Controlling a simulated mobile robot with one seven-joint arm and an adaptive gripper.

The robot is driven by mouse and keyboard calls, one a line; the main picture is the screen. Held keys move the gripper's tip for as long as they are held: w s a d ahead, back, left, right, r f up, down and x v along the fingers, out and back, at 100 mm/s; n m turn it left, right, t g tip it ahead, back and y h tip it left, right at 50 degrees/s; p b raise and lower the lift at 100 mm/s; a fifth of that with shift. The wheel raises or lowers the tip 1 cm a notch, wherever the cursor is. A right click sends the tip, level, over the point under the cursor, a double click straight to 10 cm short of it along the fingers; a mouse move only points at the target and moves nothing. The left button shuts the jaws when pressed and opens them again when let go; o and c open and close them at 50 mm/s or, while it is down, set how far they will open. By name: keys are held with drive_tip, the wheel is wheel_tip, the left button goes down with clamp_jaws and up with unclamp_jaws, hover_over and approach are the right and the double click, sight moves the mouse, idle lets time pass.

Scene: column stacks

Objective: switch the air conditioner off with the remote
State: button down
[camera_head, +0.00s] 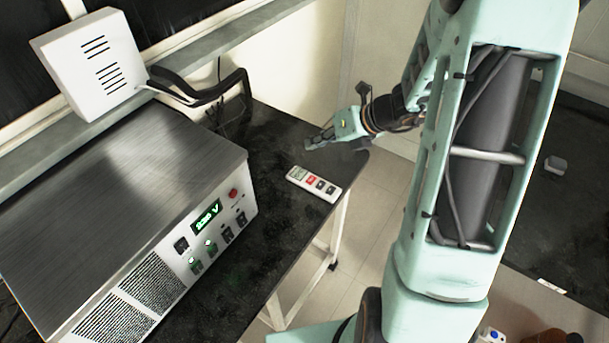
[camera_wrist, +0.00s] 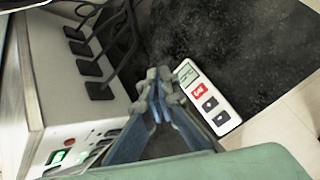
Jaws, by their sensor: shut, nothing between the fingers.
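The remote (camera_head: 313,184) is a white bar lying flat on the dark bench top, near its right edge. It has a small grey display, one red button and two dark buttons. It also shows in the wrist view (camera_wrist: 208,98), just right of my fingertips. My gripper (camera_head: 313,141) is beyond the remote, near the bench's far right corner. In the wrist view my gripper (camera_wrist: 160,78) has its fingertips together with nothing between them. The fingers appear apart from the remote; their height above it is hard to tell. No air conditioner can be made out for sure.
A large metal power unit (camera_head: 120,190) with a lit green display fills the bench's left side. A white vented box (camera_head: 90,65) with cables is behind it. Dark bench surface (camera_head: 265,150) lies clear around the remote. A second dark surface (camera_head: 570,130) is at right.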

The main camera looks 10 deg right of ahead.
sight(313, 180)
drive_tip(key=shift+s+a+f+m, duration=0.1)
drive_tip(key=shift+s+f+m, duration=0.35)
drive_tip(key=shift+f+m, duration=0.05)
wheel_tip(313, 180, down, 9)
drive_tip(key=b, duration=0.8)
drive_tip(key=shift+r, duration=0.1)
idle(1.1)
drive_tip(key=shift+f, duration=0.45)
